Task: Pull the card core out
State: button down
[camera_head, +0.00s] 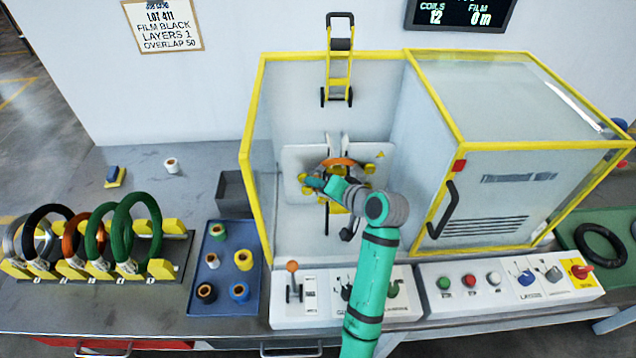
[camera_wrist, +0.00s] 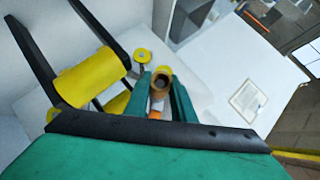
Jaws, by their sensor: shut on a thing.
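My gripper (camera_head: 318,184) reaches into the open bay of the wrapping machine, in front of its back plate (camera_head: 296,160). In the wrist view its two green fingers (camera_wrist: 160,88) are closed on the sides of the brown card core (camera_wrist: 161,80), a short hollow tube seen end-on. In the head view the core is hidden or too small to tell. An orange coil (camera_head: 345,162) shows among yellow rollers around the gripper. A large yellow roller (camera_wrist: 92,76) lies left of the fingers in the wrist view, with a bit of orange just below the core.
The yellow-framed guard (camera_head: 250,150) surrounds the bay, with the glass-topped housing (camera_head: 500,180) to the right. A control panel (camera_head: 445,297) runs along the front. A blue tray (camera_head: 225,268) of film rolls and a rack (camera_head: 180,262) of coils stand left.

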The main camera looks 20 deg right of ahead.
jog(key=shift+s+a, duration=0.25)
jog(key=shift+s, duration=0.65)
jog(key=shift+s+a, duration=0.25)
jog(key=shift+s, duration=0.65)
jog(key=shift+s+a, duration=0.25)
jog(key=shift+s, duration=0.65)
